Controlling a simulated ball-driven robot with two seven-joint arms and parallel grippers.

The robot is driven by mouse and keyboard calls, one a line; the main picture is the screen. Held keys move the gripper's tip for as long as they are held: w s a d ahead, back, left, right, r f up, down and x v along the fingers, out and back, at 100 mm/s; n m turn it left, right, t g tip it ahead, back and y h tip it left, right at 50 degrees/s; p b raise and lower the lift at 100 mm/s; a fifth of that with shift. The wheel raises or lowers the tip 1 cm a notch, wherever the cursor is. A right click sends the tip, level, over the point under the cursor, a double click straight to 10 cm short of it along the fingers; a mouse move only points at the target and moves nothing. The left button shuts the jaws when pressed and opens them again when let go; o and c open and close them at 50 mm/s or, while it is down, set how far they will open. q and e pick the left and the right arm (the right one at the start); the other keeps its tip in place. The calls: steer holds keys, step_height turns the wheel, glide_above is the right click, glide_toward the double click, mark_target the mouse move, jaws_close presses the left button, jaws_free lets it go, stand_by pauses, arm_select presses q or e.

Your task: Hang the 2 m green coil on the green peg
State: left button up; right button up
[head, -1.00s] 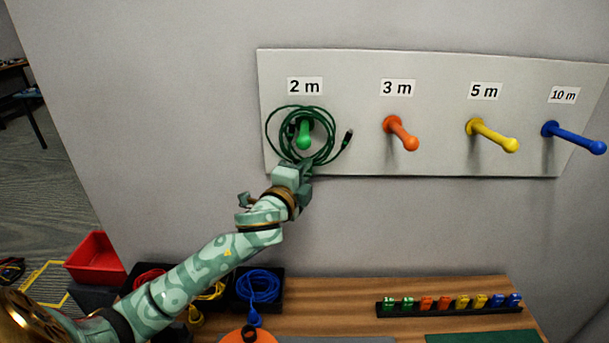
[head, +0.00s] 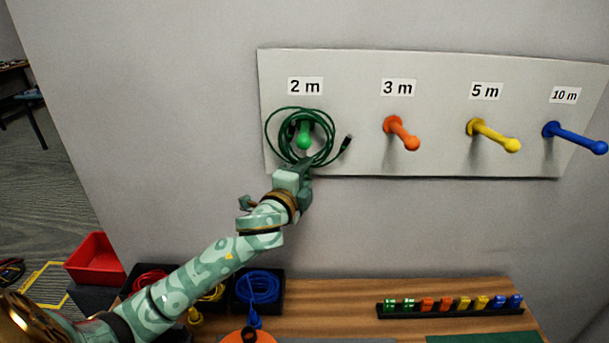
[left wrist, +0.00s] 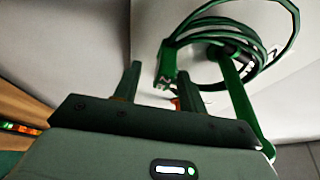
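The green coil (head: 272,147) is in front of the board under the "2 m" label, with its loops around the green peg (head: 303,139). Its plug end (head: 348,139) sticks out to the right. In the left wrist view, the coil (left wrist: 288,48) lies around the base end of the green peg (left wrist: 243,105), and a green plug (left wrist: 166,65) is near my fingers. My left gripper (head: 303,166) is just below the coil. The left wrist view shows its fingers (left wrist: 157,88) apart, with no cable clearly between them. My right gripper is not in view.
Orange (head: 402,134), yellow (head: 494,136) and blue (head: 575,137) pegs stick out to the right, all empty. Below are a wooden table (head: 330,294), a bin with a blue coil (head: 258,287), a red bin (head: 95,258) and a rack of coloured clips (head: 450,305).

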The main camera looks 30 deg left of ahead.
arm_select(q)
steer(key=s+d, duration=0.2)
steer(key=s, duration=1.4)
steer(key=shift+d, duration=0.25)
